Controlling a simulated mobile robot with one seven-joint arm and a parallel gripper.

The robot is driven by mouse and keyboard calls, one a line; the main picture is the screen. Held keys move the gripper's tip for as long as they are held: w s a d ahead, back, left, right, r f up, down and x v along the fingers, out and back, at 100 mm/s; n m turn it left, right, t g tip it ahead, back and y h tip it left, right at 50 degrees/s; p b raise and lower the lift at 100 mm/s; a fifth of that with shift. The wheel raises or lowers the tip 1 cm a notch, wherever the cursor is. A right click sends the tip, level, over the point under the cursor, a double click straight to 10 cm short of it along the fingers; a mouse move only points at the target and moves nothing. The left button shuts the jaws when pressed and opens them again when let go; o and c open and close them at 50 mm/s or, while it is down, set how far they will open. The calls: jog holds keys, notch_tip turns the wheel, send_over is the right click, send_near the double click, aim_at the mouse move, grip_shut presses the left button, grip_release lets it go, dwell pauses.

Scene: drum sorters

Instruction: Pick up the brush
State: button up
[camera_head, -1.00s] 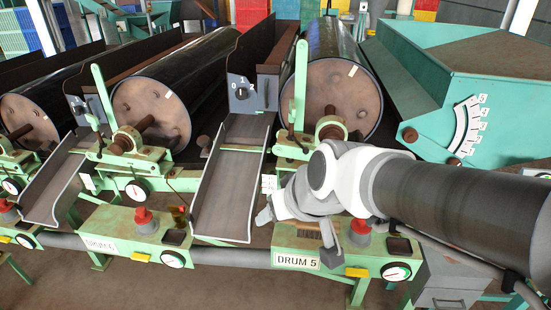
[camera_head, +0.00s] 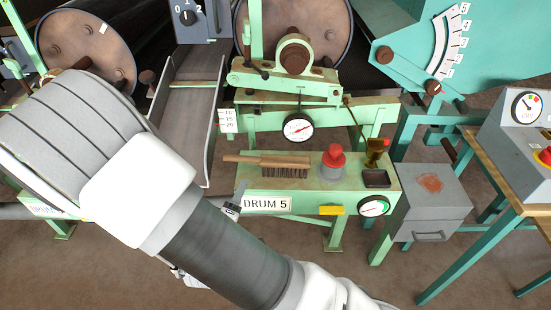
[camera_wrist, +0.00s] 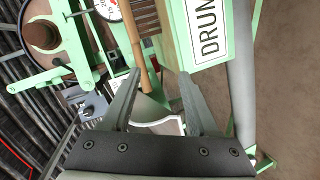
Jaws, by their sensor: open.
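The brush (camera_head: 268,162) lies on the green DRUM 5 stand (camera_head: 225,183), its wooden handle pointing left and its dark bristles facing the front. The handle sticks out past the stand's left edge. In the wrist view the brush (camera_wrist: 137,45) runs up from the jaws, handle end nearest, bristles beside the DRUM label. My gripper (camera_wrist: 160,73) is open, its two fingers apart with nothing between them. The handle end is just ahead of the fingertips, nearer the left finger. In the head view my arm hides most of the gripper.
A grey box (camera_head: 432,195) and a wooden table (camera_head: 495,170) stand to the right.

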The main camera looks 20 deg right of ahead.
aim_at(266, 161)
jog(key=w+d+n+t+b, duration=0.1)
jog(key=w+d, duration=0.1)
jog(key=w, duration=0.2)
jog(key=w+d+n+t+h+b, duration=0.1)
jog(key=w+d, duration=0.2)
jog(key=w, duration=0.2)
jog(key=w+d+n+t+b, duration=0.1)
jog(key=w+d, duration=0.2)
jog(key=w, duration=0.1)
jog(key=shift+w+d+r+n, duration=0.2)
jog(key=shift+w+n, duration=0.1)
jog(key=shift+w, duration=0.1)
grip_shut()
dwell(0.3)
